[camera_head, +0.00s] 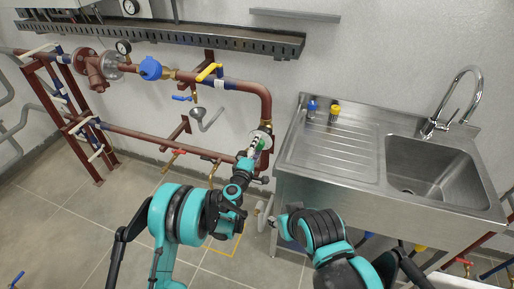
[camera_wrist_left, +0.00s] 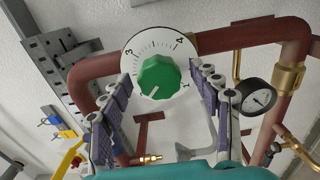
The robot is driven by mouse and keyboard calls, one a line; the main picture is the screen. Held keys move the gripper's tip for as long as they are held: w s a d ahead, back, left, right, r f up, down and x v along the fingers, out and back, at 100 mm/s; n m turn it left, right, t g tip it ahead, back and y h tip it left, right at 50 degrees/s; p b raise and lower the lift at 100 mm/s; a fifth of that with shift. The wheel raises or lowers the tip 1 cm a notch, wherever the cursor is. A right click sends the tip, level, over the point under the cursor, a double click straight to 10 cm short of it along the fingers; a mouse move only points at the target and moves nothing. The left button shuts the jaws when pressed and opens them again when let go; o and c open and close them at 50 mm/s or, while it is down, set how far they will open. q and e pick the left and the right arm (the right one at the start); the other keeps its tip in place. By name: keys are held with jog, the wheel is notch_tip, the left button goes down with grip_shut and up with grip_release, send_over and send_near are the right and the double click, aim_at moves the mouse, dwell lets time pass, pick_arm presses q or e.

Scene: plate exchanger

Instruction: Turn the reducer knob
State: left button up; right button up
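The reducer knob (camera_wrist_left: 158,76) is green and sits at the middle of a round white dial (camera_wrist_left: 187,52) with printed numbers. In the left wrist view the two padded fingers of my left gripper (camera_wrist_left: 160,88) stand apart, one on each side of the knob, with a visible gap to it. In the head view my left gripper (camera_head: 252,150) is at the pipe's lower right end, partly covering the green knob (camera_head: 264,143). My right gripper (camera_head: 268,218) is low in front of the sink cabinet, away from the knob; its finger opening is unclear.
Red-brown pipes (camera_head: 245,87) run along the wall, with a yellow-handled valve (camera_head: 209,72) and a pressure gauge (camera_wrist_left: 257,97) near the knob. A steel sink (camera_head: 430,170) stands on the right. A metal tray rail (camera_head: 170,35) runs above the pipes.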

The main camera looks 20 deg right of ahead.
pick_arm(q)
jog(key=v, duration=0.7)
jog(key=shift+s+a, duration=0.15)
jog(key=shift+s, duration=0.05)
